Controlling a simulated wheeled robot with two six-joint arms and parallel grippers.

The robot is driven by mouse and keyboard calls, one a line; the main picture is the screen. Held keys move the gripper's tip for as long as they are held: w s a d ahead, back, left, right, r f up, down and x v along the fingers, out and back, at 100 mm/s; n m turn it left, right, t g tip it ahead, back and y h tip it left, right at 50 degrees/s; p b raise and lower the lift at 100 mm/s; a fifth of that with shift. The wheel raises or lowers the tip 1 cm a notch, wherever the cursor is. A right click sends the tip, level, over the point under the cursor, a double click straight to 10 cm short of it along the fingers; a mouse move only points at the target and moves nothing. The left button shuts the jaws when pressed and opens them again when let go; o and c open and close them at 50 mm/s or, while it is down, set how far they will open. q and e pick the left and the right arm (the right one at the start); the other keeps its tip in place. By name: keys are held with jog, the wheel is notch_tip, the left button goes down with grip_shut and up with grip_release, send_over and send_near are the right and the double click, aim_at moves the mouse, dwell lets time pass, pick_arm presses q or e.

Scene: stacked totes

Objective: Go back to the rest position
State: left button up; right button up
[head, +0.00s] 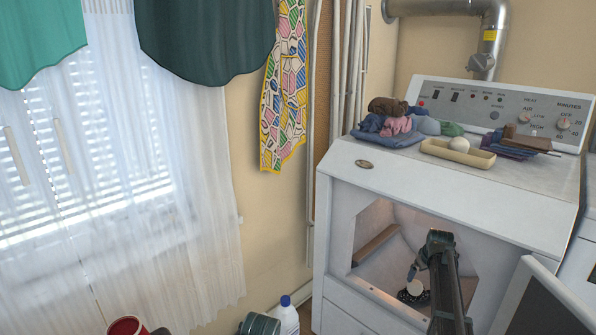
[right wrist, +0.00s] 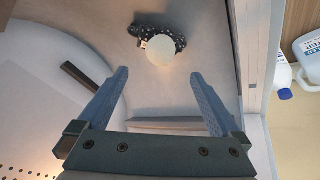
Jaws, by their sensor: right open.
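My right arm reaches into the open front of the white dryer (head: 338,185). My right gripper (head: 412,272) is inside the drum. In the right wrist view the gripper (right wrist: 160,78) has its two fingers spread, with nothing between them. A white ball (right wrist: 161,50) lies beyond the fingertips, against a dark speckled cloth (right wrist: 150,27). In the head view the ball (head: 414,287) and the dark cloth (head: 408,297) show low in the drum, close by the gripper. My left gripper is not in view.
The dryer door (head: 545,300) stands open at the lower right. Folded clothes (head: 395,125) and a tan tray (head: 458,153) holding another white ball sit on top. A white bottle with a blue cap (head: 288,315) stands left of the dryer. Clothes hang at the upper left.

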aim_at(417, 284)
jog(key=b+x, duration=0.9)
jog(key=x, duration=0.1)
jog(key=shift+f, duration=0.6)
jog(key=shift+r, duration=0.15)
